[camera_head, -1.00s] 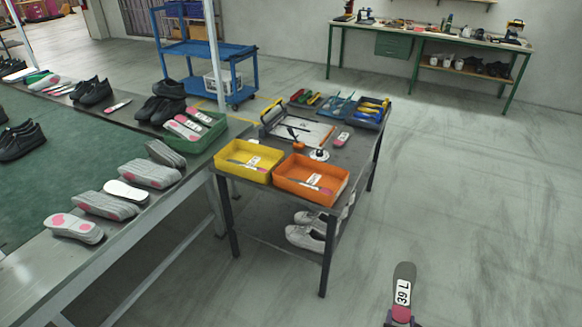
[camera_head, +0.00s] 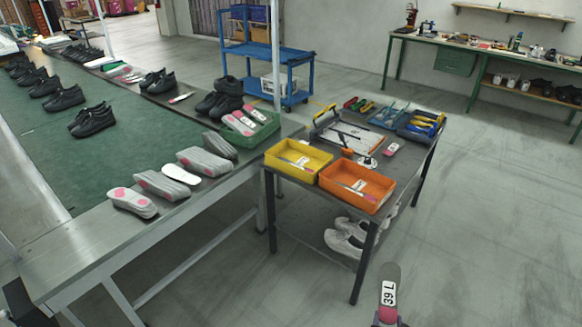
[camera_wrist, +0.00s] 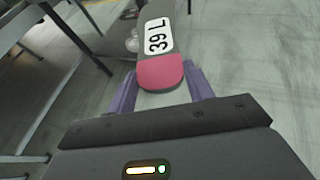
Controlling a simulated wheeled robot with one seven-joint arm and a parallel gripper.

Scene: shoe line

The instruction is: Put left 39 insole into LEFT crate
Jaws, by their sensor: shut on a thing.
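My gripper (camera_head: 388,320) is shut on the grey insole (camera_head: 390,273), whose white label reads 39 L. The insole stands nearly upright in the head view, above open floor, in front of the small table. In the wrist view the purple fingers (camera_wrist: 163,88) hold the insole (camera_wrist: 158,38) at its pink end. A yellow crate (camera_head: 283,170) and an orange crate (camera_head: 345,194) stand side by side on the table. Each has a white label and an insole-like strip inside. The label writing is too small to read, so I cannot tell which is LEFT.
The small dark table (camera_head: 395,182) also bears a cutting board (camera_head: 355,138), tools and a blue bin (camera_head: 420,128). White shoes (camera_head: 347,237) lie on its lower shelf. The conveyor line (camera_head: 85,243), with insole stacks and black shoes, is at left. Floor at right is clear.

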